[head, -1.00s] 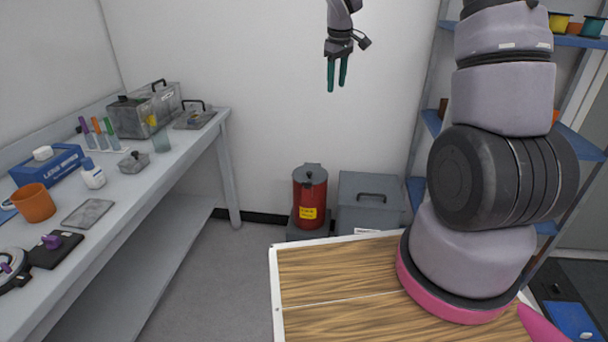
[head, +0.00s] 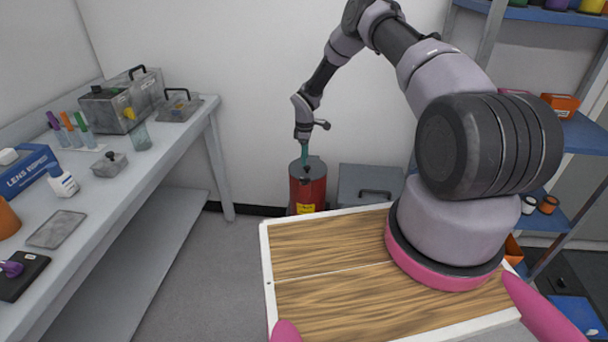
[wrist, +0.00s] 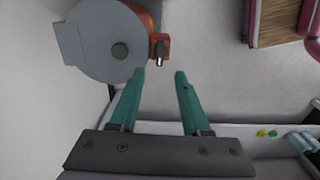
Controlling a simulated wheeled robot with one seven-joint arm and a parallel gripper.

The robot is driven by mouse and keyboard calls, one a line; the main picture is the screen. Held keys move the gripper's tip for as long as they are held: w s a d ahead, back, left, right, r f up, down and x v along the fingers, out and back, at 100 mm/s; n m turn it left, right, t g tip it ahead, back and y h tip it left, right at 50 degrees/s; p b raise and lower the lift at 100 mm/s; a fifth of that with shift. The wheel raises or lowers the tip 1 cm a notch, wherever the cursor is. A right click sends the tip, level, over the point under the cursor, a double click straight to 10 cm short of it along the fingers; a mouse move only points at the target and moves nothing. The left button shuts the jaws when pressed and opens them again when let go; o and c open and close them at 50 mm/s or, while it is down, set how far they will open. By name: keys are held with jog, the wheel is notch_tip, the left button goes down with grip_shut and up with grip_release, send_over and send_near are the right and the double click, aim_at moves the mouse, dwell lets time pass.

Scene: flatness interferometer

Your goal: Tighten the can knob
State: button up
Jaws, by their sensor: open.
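The red can (head: 307,192) stands on the floor by the back wall, with a grey lid and a yellow label. A small red block with a dark lever-like piece (wrist: 160,50) juts from the can's side. I cannot tell which of the two is the can knob. My gripper (head: 304,160), with green fingers, points down at the can's top. In the wrist view my gripper (wrist: 160,74) is open and empty, its fingertips just short of the red block.
A grey box with a black handle (head: 372,189) stands right of the can. A long workbench (head: 130,185) with boxes and tools runs along the left. A wood-topped surface (head: 320,260) lies in front, below my arm. Blue shelves (head: 560,140) stand at the right. Bare floor shows between.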

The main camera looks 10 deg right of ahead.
aim_at(305, 178)
notch_tip(305, 178, down, 10)
jog(key=shift+r, duration=0.1)
dwell(0.4)
grip_shut()
